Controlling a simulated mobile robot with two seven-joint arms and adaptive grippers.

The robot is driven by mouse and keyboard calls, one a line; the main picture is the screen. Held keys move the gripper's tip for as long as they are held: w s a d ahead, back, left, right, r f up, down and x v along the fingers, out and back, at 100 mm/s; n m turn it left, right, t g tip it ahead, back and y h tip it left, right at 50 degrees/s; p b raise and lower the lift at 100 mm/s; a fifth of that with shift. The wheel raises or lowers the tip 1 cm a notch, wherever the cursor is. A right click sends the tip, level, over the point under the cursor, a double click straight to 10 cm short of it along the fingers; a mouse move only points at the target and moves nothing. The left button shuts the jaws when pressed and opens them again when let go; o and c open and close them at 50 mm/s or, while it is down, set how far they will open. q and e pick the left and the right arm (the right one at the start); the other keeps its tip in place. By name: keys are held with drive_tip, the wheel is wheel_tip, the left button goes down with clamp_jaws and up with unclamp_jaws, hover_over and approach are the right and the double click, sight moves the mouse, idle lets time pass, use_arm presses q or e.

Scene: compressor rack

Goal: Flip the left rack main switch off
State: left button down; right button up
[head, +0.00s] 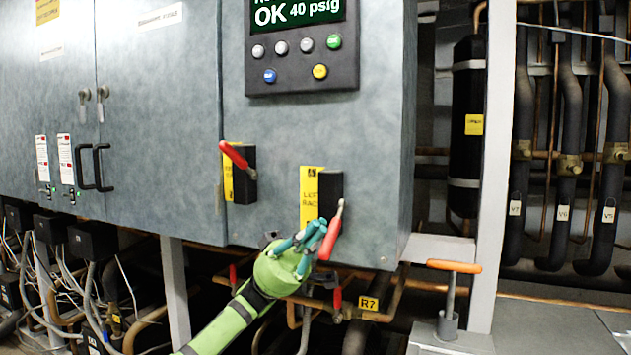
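The left rack main switch is a black block (330,186) low on the grey cabinet front, beside a yellow label whose readable letters look like "LEFT RAC". Its red lever (331,238) points down and slightly left from its pivot. My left gripper (316,229), with teal fingers on a green arm, is at the lower left of this lever. Its fingertips overlap or nearly meet the lever's edge in the picture; I cannot tell if they touch. The finger gap is not clear. My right gripper is not in view.
A second switch (243,176) with a red lever pointing up-left sits to the left. Above is a button panel (302,65) reading "OK 40 psig". An orange T-handle (454,267) stands at right beside a grey post (491,170).

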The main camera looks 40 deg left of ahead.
use_arm(q)
drive_tip(key=v, duration=1.2)
idle(0.5)
